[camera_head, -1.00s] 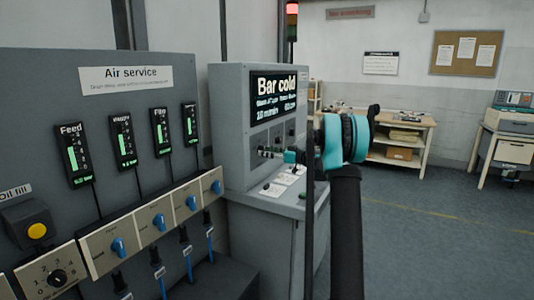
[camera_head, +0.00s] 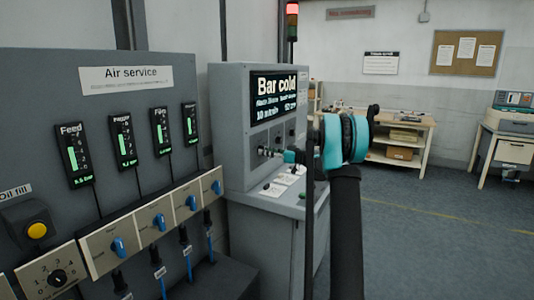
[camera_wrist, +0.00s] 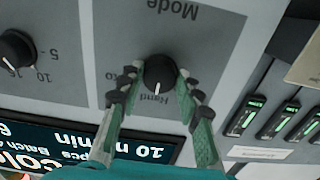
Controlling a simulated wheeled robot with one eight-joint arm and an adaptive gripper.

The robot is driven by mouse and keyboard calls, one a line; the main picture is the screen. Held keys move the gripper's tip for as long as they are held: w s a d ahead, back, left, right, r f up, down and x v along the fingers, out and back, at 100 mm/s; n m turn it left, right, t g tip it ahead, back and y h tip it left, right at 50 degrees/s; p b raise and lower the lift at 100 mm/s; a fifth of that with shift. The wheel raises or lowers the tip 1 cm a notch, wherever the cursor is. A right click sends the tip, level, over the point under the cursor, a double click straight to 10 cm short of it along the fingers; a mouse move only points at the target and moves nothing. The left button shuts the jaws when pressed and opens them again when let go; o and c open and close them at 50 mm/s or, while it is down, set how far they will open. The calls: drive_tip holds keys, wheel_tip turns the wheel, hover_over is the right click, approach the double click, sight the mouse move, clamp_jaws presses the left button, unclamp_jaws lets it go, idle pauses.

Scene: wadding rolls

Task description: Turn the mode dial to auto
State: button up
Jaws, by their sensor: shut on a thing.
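The mode dial (camera_wrist: 160,76) is a round black knob on the grey control panel in the wrist view. Its white pointer line faces the word Hand, printed below it in this view. The word Mode is printed above, and a partly covered label ending in "to" is at left. My gripper (camera_wrist: 160,73) has one green-grey finger on each side of the knob and is shut on it. In the head view, my gripper (camera_head: 275,154) reaches the front of the grey cabinet (camera_head: 232,130); there the dial is too small to make out.
Another black knob (camera_wrist: 14,50) with a number scale sits left of the dial in the wrist view. A display (camera_head: 280,97) reading "Bar cold" is on the cabinet. The Air service panel (camera_head: 60,100) with gauges and blue knobs stands at left. Open floor (camera_head: 440,240) lies at right.

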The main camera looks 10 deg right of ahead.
drive_tip(key=m, duration=1.1)
drive_tip(key=shift+s, duration=0.1)
drive_tip(key=shift+m, duration=0.4)
idle(0.3)
drive_tip(key=o, duration=1.1)
drive_tip(key=shift+o, duration=0.2)
drive_tip(key=v, duration=1.2)
